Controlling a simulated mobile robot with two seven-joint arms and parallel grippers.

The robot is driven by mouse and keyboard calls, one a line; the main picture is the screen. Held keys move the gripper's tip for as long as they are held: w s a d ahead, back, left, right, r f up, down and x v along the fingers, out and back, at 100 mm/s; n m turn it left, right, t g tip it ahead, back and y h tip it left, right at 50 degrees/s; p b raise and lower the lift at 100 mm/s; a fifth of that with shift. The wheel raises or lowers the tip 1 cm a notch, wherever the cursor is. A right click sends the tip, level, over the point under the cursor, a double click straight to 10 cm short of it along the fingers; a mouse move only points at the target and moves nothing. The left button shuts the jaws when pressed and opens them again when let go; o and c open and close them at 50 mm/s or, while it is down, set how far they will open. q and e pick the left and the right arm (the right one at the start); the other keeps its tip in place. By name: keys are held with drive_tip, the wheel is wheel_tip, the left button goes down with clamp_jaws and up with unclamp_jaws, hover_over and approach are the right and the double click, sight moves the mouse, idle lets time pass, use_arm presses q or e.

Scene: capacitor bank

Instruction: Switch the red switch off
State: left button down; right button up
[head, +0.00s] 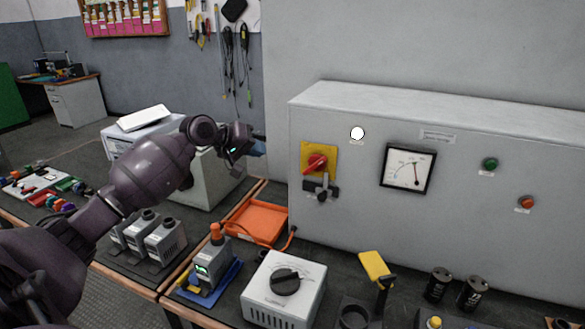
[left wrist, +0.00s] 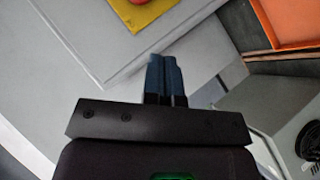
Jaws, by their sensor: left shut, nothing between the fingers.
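The red switch (head: 317,162) is a red rotary knob on a yellow plate (head: 308,148), on the front of a grey cabinet (head: 370,210). A dark latch-like fitting (head: 321,187) sits just below the plate. My left gripper (head: 259,147) is to the left of the switch, apart from it, near the cabinet's left edge. Its blue fingers are together and empty. In the left wrist view the shut fingers (left wrist: 164,75) point toward the cabinet, with the yellow plate (left wrist: 145,20) and part of the red knob (left wrist: 138,2) at the top edge. My right gripper is not in view.
The cabinet front also carries a white lamp (head: 357,133), a dial meter (head: 407,169), a green button (head: 490,164) and a red-orange one (head: 526,202). Below stand an orange tray (head: 258,221), a grey knob box (head: 285,292) and a yellow-topped tool (head: 375,266).

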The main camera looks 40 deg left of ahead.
sight(315, 165)
use_arm(q)
drive_tip(key=s+d+f+x, duration=0.1)
drive_tip(key=d+x, duration=0.1)
drive_tip(key=x, duration=1.1)
drive_tip(key=shift+s+f+b, duration=0.2)
drive_tip(key=shift+s+b, duration=0.2)
drive_tip(key=shift+b, duration=0.05)
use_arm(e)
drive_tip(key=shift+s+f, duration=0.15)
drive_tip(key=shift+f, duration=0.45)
